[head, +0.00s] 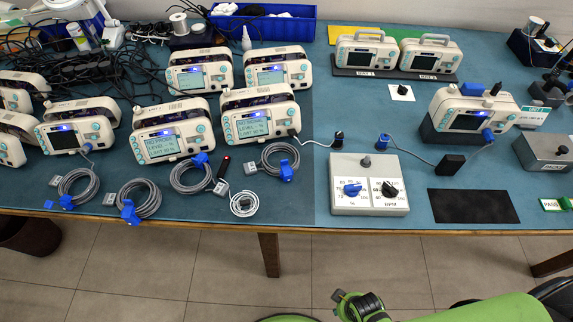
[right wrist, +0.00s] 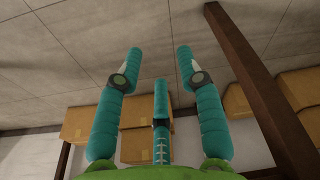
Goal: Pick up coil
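Several grey cable coils with blue connectors lie along the front of the blue-green table in the head view: one at far left (head: 90,190), a second coil (head: 150,204), a third coil (head: 176,182) and a fourth coil (head: 268,152). A smaller white coil (head: 244,204) lies flat near the front edge. Which one the task means cannot be told. My right gripper (right wrist: 160,65) has its teal fingers spread apart, with no object between them. No coil shows in the right wrist view. My left gripper is not in view.
Several beige monitors (head: 160,135) stand behind the coils. A grey tester box with knobs (head: 370,198) and a black mat (head: 473,206) lie to the right. Loose black cables (head: 95,65) cover the back left. The right wrist view shows cardboard boxes (right wrist: 80,123) and a brown post (right wrist: 245,70).

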